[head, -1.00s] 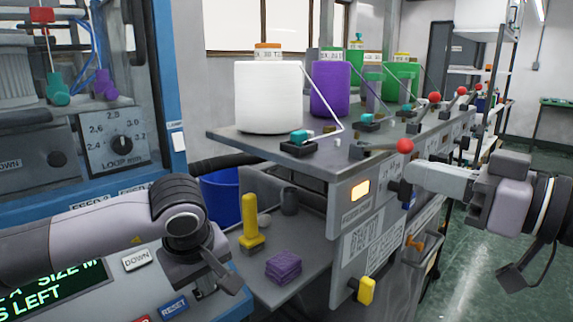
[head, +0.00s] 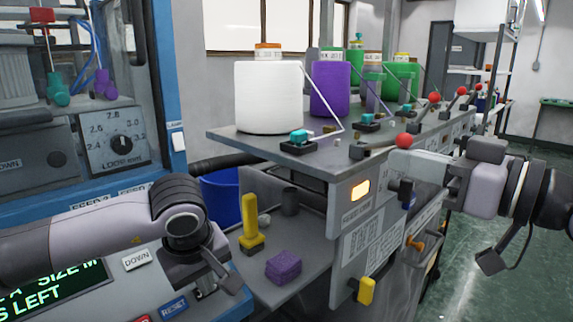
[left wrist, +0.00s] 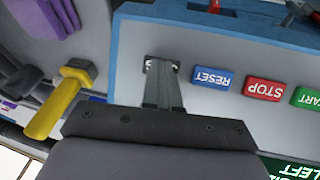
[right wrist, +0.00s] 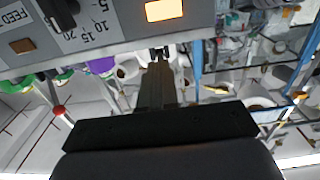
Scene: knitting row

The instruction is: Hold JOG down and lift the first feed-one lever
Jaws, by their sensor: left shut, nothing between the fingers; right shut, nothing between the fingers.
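My left gripper (head: 207,292) is shut and points down over the control panel (head: 80,305), beside the blue RESET button (head: 174,308). In the left wrist view its shut fingertips (left wrist: 160,66) meet the panel at the end of the button row. No JOG label shows; the tips cover whatever is under them. The nearest feed lever has a red ball (head: 404,141) on a dark arm at the feed table's front edge. My right gripper (head: 393,161) is shut just below that ball. I cannot tell for sure whether they touch.
White (head: 268,98) and purple (head: 330,90) yarn cones stand on the feed table (head: 228,134). More red-ball levers (head: 434,97) line its edge behind. Green floor is free at right.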

